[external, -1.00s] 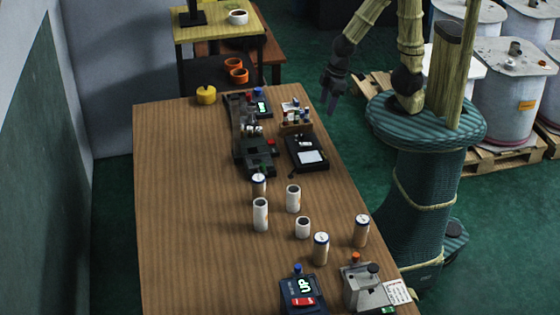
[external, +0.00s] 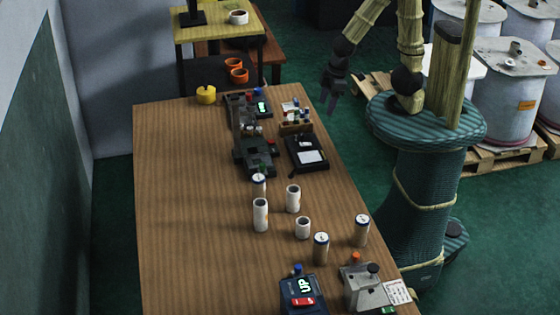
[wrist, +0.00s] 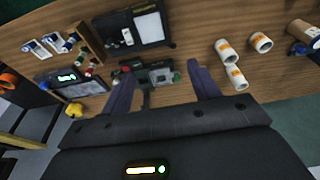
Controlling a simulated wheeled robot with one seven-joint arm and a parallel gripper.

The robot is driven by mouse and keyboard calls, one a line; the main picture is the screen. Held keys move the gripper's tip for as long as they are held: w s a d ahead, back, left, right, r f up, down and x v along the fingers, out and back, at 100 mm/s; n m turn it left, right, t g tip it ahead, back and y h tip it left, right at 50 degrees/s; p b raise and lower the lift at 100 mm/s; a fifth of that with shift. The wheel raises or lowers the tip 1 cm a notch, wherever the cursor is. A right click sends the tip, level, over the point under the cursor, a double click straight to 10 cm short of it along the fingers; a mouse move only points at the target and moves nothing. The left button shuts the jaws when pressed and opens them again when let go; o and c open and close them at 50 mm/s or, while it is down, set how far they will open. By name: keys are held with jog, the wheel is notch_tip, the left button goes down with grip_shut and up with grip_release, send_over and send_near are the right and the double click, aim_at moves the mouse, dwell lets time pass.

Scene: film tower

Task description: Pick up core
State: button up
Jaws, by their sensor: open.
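Several pale cylinders stand on the wooden table. Three look like hollow cores with dark open tops: a tall one (external: 260,216), one to its right (external: 293,200) and a short one (external: 303,229). I cannot tell which one the task means. My gripper (external: 331,98) is open and empty, beyond the table's right edge, well apart from the cores. Its spread fingers show in the wrist view (wrist: 159,70).
Blue-rimmed, capped cylinders (external: 321,250) stand near the cores. A dark machine (external: 254,152), a black box with a pale panel (external: 307,155) and a small rack (external: 296,127) lie behind. A blue display box (external: 301,295) is in front. The table's left side is clear.

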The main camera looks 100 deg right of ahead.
jog(key=shift+o, duration=0.5)
jog(key=w+a+f+n+h+b, duration=0.3)
jog(key=w+a+f+n, duration=0.15)
jog(key=w+n, duration=0.35)
jog(key=w+a+f+n+h+b, duration=0.2)
jog(key=w+a+f+n+b, duration=0.15)
jog(key=w+a+n, duration=0.35)
jog(key=w+a+f+n+t+h+b, duration=0.1)
jog(key=w+a+n+t+h, duration=0.1)
jog(key=w+a+n+t, duration=0.2)
jog(key=w+a+f+n+t+h+b, duration=0.1)
jog(key=w+a+n+t+b, duration=0.1)
jog(key=w+a+n, duration=0.3)
jog(key=a+n+t, duration=0.1)
jog(key=a+n, duration=0.3)
jog(key=a, duration=0.4)
jog(key=shift+w+t+h, duration=0.15)
jog(key=shift+t+h, duration=0.25)
jog(key=shift+f, duration=0.15)
